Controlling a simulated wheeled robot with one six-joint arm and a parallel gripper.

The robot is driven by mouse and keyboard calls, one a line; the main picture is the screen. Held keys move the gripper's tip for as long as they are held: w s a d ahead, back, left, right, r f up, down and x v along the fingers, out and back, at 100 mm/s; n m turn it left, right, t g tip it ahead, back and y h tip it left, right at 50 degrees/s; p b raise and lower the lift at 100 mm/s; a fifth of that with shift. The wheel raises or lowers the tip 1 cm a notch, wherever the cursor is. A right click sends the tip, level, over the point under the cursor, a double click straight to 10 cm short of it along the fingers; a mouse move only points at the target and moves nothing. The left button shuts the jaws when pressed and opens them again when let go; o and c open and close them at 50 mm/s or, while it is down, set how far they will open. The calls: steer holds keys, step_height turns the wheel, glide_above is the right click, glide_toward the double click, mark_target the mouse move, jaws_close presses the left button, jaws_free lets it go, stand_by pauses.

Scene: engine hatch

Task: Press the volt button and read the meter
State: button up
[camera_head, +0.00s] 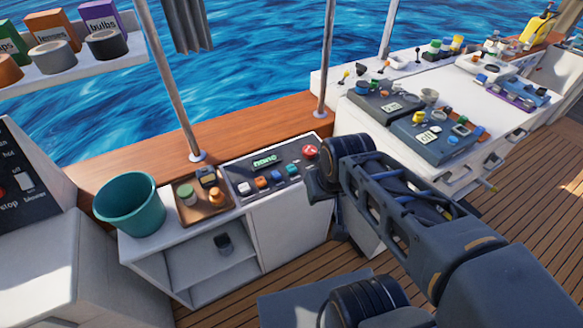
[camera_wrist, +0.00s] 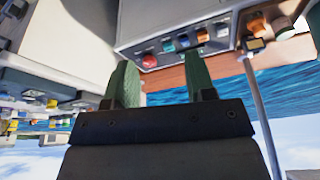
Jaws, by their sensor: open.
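The dark control panel (camera_head: 240,184) sits on the white counter in the head view. It bears a display with green characters (camera_head: 264,160), a row of white, orange, blue and teal buttons (camera_head: 268,181) and a red round button (camera_head: 310,152). I cannot read which button is volt. The panel (camera_wrist: 215,46) appears upside down in the wrist view, with the red button (camera_wrist: 149,61) between my fingers in the picture. My gripper (camera_wrist: 161,62) is open and empty, with green fingers, apart from the panel. My arm's end is right of the panel in the head view; the fingers are not clear there.
A brown tray (camera_head: 183,218) with small jars stands left of the panel, then a teal bucket (camera_head: 132,205). A metal pole (camera_head: 172,85) rises behind the tray, another (camera_head: 327,60) behind the panel. More instrument boxes (camera_head: 432,138) lie on the right counter.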

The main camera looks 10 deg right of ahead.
jaws_close()
stand_by(1.1)
